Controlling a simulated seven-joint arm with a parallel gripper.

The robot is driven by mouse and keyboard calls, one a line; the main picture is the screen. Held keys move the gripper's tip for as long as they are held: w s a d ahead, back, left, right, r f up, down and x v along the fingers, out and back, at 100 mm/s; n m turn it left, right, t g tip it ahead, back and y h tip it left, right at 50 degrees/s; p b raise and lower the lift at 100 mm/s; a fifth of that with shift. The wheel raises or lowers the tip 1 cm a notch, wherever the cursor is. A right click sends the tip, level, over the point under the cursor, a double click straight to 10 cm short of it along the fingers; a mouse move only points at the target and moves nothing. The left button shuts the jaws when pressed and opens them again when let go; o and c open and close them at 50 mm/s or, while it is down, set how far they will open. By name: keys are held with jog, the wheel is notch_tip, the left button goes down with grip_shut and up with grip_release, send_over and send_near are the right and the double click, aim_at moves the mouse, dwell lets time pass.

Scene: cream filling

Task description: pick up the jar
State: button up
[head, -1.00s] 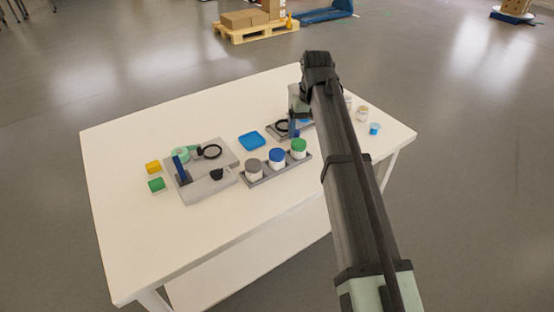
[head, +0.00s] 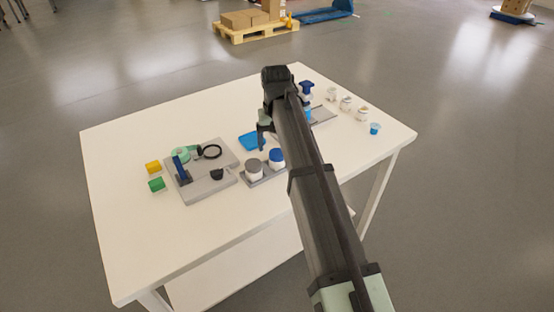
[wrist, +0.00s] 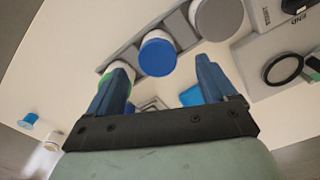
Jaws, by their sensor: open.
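A grey rack (head: 249,183) holds jars in a row in the head view: one with a grey lid (head: 254,164) and one with a blue lid (head: 277,154). In the wrist view the grey-lidded jar (wrist: 217,16) is at the top, the blue-lidded jar (wrist: 158,56) is between and beyond my fingertips, and a green-lidded jar (wrist: 103,71) is partly behind the left finger. My arm hides the green-lidded jar in the head view. My gripper (wrist: 160,65) is open, with nothing between its fingers, above the rack area.
A blue tray (head: 249,139) is behind the rack. Small white jars (head: 346,103) and a blue cup (head: 375,128) stand at right.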

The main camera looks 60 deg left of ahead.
aim_at(277, 152)
jog(key=shift+w+f, duration=0.15)
jog(key=shift+f, duration=2.95)
jog(key=shift+c, duration=0.2)
jog(key=c, duration=1.1)
jog(key=shift+c, duration=0.2)
